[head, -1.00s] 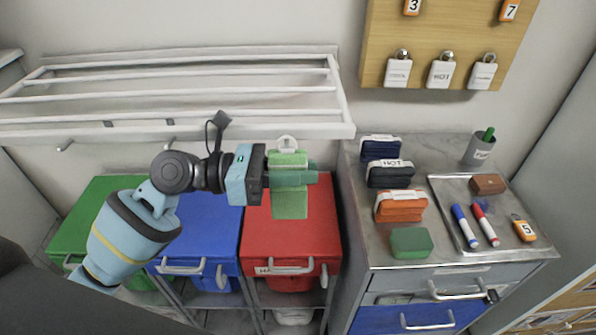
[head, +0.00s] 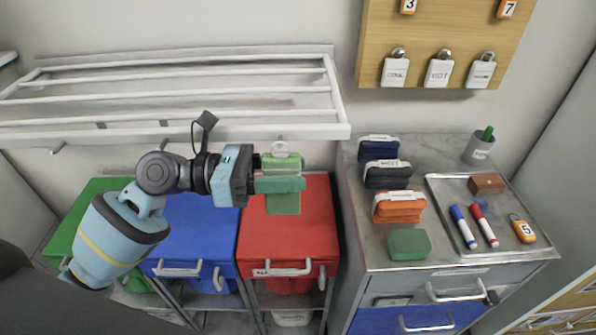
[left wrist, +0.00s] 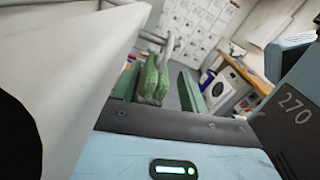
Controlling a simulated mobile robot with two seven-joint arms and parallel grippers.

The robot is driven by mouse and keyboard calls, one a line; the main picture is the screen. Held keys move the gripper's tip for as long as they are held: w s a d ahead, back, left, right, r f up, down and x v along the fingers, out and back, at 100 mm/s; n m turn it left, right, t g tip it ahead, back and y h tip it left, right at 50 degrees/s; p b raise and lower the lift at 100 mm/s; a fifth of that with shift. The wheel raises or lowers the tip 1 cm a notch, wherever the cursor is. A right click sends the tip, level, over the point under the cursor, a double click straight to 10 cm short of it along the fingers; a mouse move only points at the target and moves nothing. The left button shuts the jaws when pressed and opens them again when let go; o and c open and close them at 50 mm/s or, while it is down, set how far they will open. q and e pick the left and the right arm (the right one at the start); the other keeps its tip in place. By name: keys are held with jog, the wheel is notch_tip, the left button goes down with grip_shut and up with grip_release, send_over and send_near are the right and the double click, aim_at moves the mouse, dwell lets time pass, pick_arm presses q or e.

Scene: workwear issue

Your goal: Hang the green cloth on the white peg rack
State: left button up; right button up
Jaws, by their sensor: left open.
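The green cloth (head: 284,205) hangs upright below the right end of the white peg rack (head: 230,132). A pale loop shows at its top, just under the front rail; I cannot tell clearly how it sits on a peg. My left gripper (head: 280,176) is open, coming in from the left, with its greenish fingers beside the cloth and partly covering it. In the left wrist view the cloth (left wrist: 152,80) stands between the two spread fingers, with a gap towards the right finger. My right gripper is not in view.
Red (head: 315,220), blue (head: 190,225) and green (head: 85,215) lidded bins stand below the rack. At right, a metal cabinet top (head: 365,245) holds cases, a green block (head: 408,244) and a tray (head: 462,243). A wooden board (head: 450,30) with padlocks hangs above.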

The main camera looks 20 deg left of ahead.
pick_arm(q)
jog(key=v, duration=0.6)
jog(key=shift+b, duration=0.4)
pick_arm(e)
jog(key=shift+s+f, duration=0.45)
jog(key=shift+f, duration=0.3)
pick_arm(q)
jog(key=shift+w, duration=0.15)
